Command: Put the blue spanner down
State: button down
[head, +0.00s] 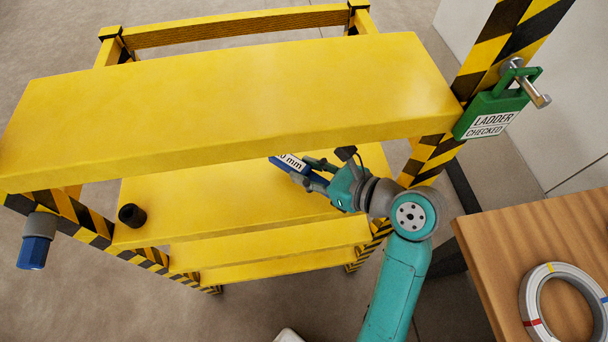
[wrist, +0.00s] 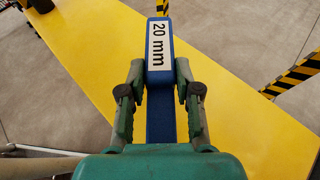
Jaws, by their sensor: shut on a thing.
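The blue spanner (wrist: 160,112) is held between the two fingers of my gripper (wrist: 160,92) in the wrist view. Its white label (wrist: 158,43) reads "20 mm", and its far end points away from my gripper. In the head view my gripper (head: 322,174) is just below the front edge of the top yellow board, over a lower yellow step (head: 220,200). The spanner (head: 287,164) shows there only in part; the top board hides some of it. I cannot tell whether the spanner touches the lower step.
The wide top board (head: 230,100) overhangs my gripper. A black cylinder (head: 132,215) stands on the lower step's left end. A blue-ended part (head: 35,247) hangs at the left post. A green "LADDER CHECKED" tag (head: 492,112) hangs at right. A wooden table (head: 510,235) carries a coil (head: 534,300).

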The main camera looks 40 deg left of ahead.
jog(key=shift+a, duration=0.5)
jog(key=shift+f, duration=1.75)
jog(key=shift+f, duration=0.15)
jog(key=c, duration=0.8)
grip_release()
jog(key=v, duration=1.2)
jog(key=shift+r, duration=0.2)
